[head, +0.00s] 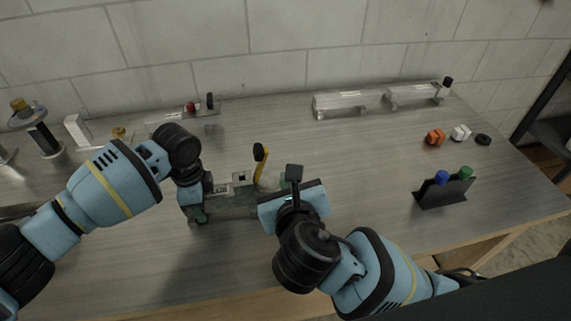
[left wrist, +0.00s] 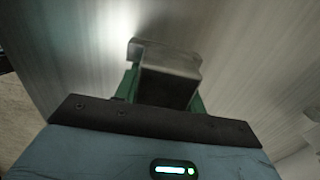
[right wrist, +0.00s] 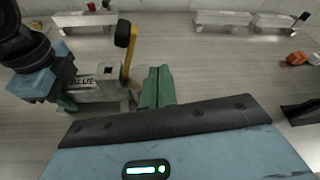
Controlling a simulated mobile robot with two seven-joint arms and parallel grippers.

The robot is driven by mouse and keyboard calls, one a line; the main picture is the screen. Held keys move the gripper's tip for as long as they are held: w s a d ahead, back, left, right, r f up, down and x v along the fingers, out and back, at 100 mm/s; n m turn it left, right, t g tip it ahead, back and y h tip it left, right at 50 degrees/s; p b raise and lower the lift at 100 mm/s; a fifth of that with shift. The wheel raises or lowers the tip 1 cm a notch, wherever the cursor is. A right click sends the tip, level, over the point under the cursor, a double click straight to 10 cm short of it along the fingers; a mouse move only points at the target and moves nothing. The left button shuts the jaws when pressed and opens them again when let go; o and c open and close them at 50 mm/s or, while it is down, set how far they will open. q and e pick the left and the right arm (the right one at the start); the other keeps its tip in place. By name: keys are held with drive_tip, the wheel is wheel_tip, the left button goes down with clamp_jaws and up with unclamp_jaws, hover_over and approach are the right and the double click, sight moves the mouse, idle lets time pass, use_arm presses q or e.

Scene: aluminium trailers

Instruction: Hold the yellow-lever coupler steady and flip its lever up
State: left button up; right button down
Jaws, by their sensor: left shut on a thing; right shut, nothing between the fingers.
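The yellow-lever coupler (head: 240,181) lies on the bench in the middle of the head view. Its yellow lever (head: 261,166) stands up steeply, with a black tip on top. In the right wrist view the coupler body (right wrist: 103,84) shows lettering, and the lever (right wrist: 129,58) rises at its right end. My left gripper (head: 202,212) is shut on the coupler's left end; the left wrist view shows the grey metal end (left wrist: 165,60) between green fingers. My right gripper (right wrist: 157,86) is shut and empty, just right of the lever and apparently apart from it.
Two metal trailer couplers (head: 345,104) stand at the back right. Another coupler with a red part (head: 190,107) is at the back left. Orange (head: 435,138) and white (head: 461,132) pieces lie right. A black holder (head: 444,193) with blue and green tops stands front right.

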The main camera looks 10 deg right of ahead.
use_arm(q)
drive_tip(key=shift+a, duration=0.1)
use_arm(e)
drive_tip(key=shift+s+a+r, duration=0.1)
drive_tip(key=shift+s+a, duration=0.1)
drive_tip(key=shift+s, duration=0.5)
drive_tip(key=shift+s+a+r, duration=0.1)
drive_tip(key=shift+s+a, duration=0.15)
drive_tip(key=shift+s, duration=0.45)
drive_tip(key=shift+s+a+r, duration=0.1)
drive_tip(key=shift+s+a, duration=0.1)
drive_tip(key=shift+s, duration=0.5)
use_arm(q)
drive_tip(key=o, duration=1.3)
wheel_tip(320, 180, up, 12)
drive_tip(key=shift+f, duration=0.1)
use_arm(e)
drive_tip(key=shift+f, duration=0.1)
